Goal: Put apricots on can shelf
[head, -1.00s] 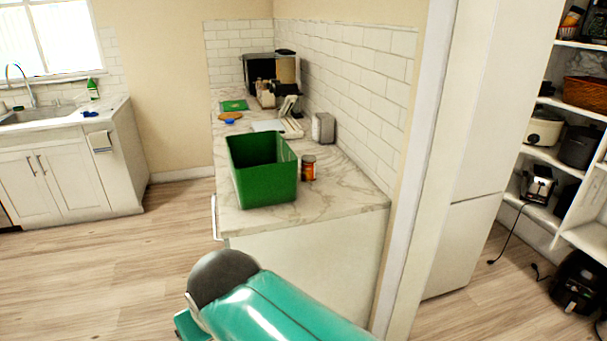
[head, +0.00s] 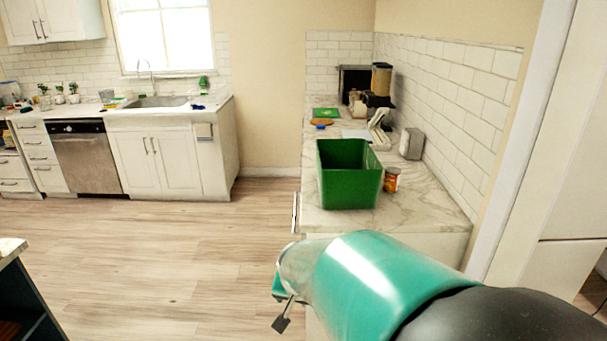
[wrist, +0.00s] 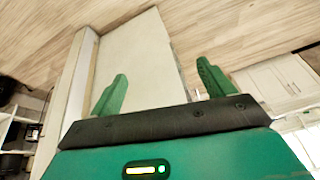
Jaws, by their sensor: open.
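A small can with an orange-red label (head: 391,180), perhaps the apricots, stands upright on the marble counter (head: 430,200), just right of the green bin (head: 348,192). Its label is too small to read. My gripper (wrist: 160,82) is open and empty in the wrist view, its two green fingers spread apart. In the head view, my arm is in front of the counter's near end, with only part of the gripper (head: 284,312) showing low beside it. The gripper is apart from the can. No can shelf shows clearly; shelving (wrist: 15,130) is partly visible at the wrist view's left edge.
A grey toaster-like box (head: 411,143) and other appliances stand farther back along the tiled wall. A sink cabinet (head: 165,160) and dishwasher (head: 86,160) line the back left. The wooden floor (head: 170,250) left of the counter is clear. A dark-sided unit (head: 20,300) stands at lower left.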

